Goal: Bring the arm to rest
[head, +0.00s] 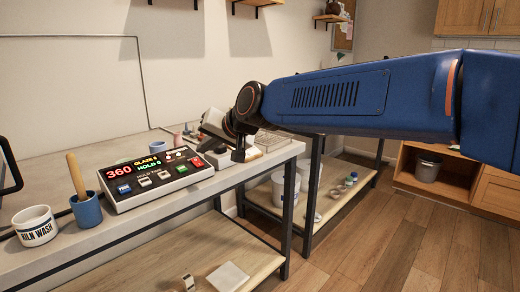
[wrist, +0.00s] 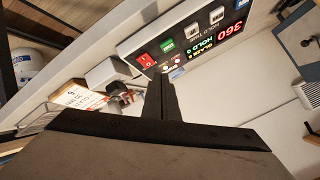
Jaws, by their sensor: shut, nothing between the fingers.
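My blue arm reaches in from the right in the head view. My gripper (head: 238,154) is at its end, with its dark fingers pointing down over the grey bench (head: 120,150). In the wrist view my gripper (wrist: 160,95) shows its fingers together, with nothing held between them. It is just to the right of the control box (head: 155,178), whose display reads 360, GLAZE and HOLD. The control box also shows in the wrist view (wrist: 190,40), upside down. I cannot tell the exact gap between the fingertips and the bench.
A KILN WASH cup (head: 36,230) and a blue cup (head: 87,211) with a wooden handle stand at the bench's left. A white bucket (head: 286,188) stands on a lower shelf. The wooden floor at right is open.

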